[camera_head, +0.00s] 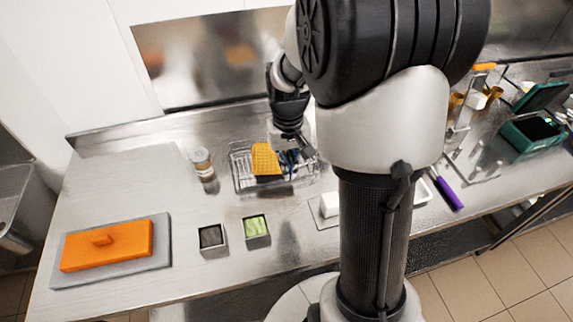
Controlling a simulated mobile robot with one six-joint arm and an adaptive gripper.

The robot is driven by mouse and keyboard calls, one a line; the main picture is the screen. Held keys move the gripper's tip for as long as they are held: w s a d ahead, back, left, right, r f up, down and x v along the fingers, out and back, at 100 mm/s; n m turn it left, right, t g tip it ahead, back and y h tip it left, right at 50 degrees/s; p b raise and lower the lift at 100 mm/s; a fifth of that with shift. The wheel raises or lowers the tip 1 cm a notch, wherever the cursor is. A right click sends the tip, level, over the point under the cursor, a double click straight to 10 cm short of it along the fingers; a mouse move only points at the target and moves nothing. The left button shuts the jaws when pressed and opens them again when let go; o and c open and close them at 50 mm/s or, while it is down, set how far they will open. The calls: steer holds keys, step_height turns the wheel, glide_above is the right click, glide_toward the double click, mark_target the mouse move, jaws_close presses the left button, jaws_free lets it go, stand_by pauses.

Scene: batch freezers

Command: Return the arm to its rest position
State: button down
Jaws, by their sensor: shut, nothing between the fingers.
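My gripper (294,152) hangs at the end of my arm, over the right part of a wire rack on the steel counter. It is shut and I see nothing held in it. My arm's large black and white links fill the middle and upper right of the view and hide part of the counter. A yellow-orange textured piece (265,160) sits in the wire rack (243,181), just left of my gripper. I cannot tell whether the fingers touch the rack or the dark things in it.
The steel counter (130,195) holds a lidded jar (202,163), two small square containers with dark (211,238) and green (256,229) contents, and an orange block (110,246) on a grey board. A purple-handled tool (449,194) and green case (533,131) stand right.

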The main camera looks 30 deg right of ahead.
steer(key=s+a+r+n+t+b, duration=0.1)
steer(key=s+a+r+t, duration=0.1)
steer(key=s+a+r, duration=0.4)
steer(key=s+a+r+n+t+b, duration=0.1)
steer(key=s+a+r+n+t, duration=0.1)
steer(key=s+a+r, duration=0.4)
steer(key=s, duration=0.5)
steer(key=shift+s+a+r+t, duration=0.15)
steer(key=shift+a+r+t, duration=0.05)
steer(key=shift+t, duration=0.1)
steer(key=shift+d, duration=0.1)
